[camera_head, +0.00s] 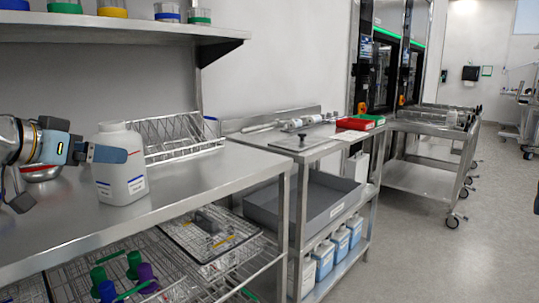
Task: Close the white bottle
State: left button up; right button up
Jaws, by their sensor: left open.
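The white bottle (122,178) stands upright on the steel table at the left, with a printed label low on its front. Its short white top shows, but I cannot tell whether a cap is on it. My left gripper (108,153) reaches in from the left at the height of the bottle's upper body. One grey-blue finger crosses in front of the bottle; the other finger is hidden. The jaws are open, and I cannot tell whether they touch the bottle. My right gripper is not in view.
A wire rack (175,138) stands behind the bottle, and a red-rimmed bowl (40,174) sits behind my left arm. A shelf (120,31) with colour-banded containers hangs above. The table (190,180) is clear right of the bottle. A lower steel bench (310,139) adjoins it.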

aim_at(112, 122)
pick_arm(q)
jog(key=shift+p+x, duration=0.4)
jog(key=shift+x, duration=2.25)
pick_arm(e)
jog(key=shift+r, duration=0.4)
pick_arm(q)
jog(key=shift+r, duration=0.1)
jog(key=shift+c, duration=0.3)
jog(key=c, duration=0.7)
jog(key=shift+o, duration=0.2)
jog(key=shift+r, duration=0.15)
notch_tip(112, 122, up, 10)
jog(key=p, duration=0.3)
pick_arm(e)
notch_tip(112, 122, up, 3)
